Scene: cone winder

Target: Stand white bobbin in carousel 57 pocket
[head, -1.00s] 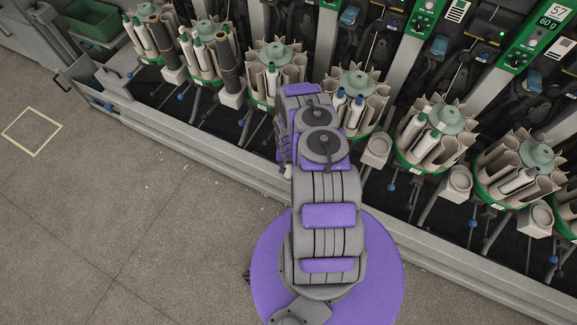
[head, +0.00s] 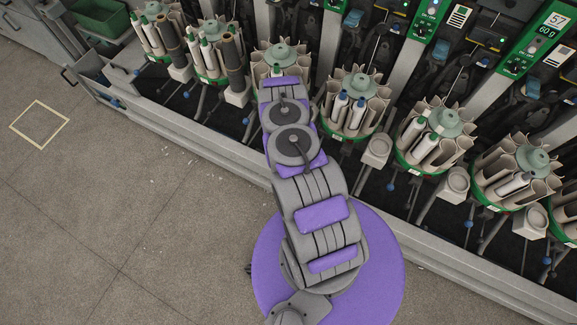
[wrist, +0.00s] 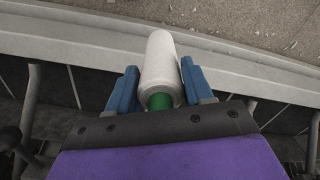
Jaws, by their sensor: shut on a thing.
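In the wrist view, a white bobbin (wrist: 161,62) with a green end lies between the blue fingers of my gripper (wrist: 158,88). The gripper is shut on it. The bobbin's far end points toward the floor side of a grey rail. In the head view my arm hides the gripper and the bobbin. The carousel below the sign 57 (head: 556,20) seems to be the one at the right (head: 516,165), with fan-like pockets, a green base ring and a white bobbin (head: 513,184) in one pocket. My arm is well left of it.
Other carousels stand in a row, one with blue-tipped bobbins (head: 350,108), one with green-tipped bobbins (head: 427,143). Small grey stands (head: 453,186) jut out between them. A long grey rail (head: 210,141) runs along the machine's front.

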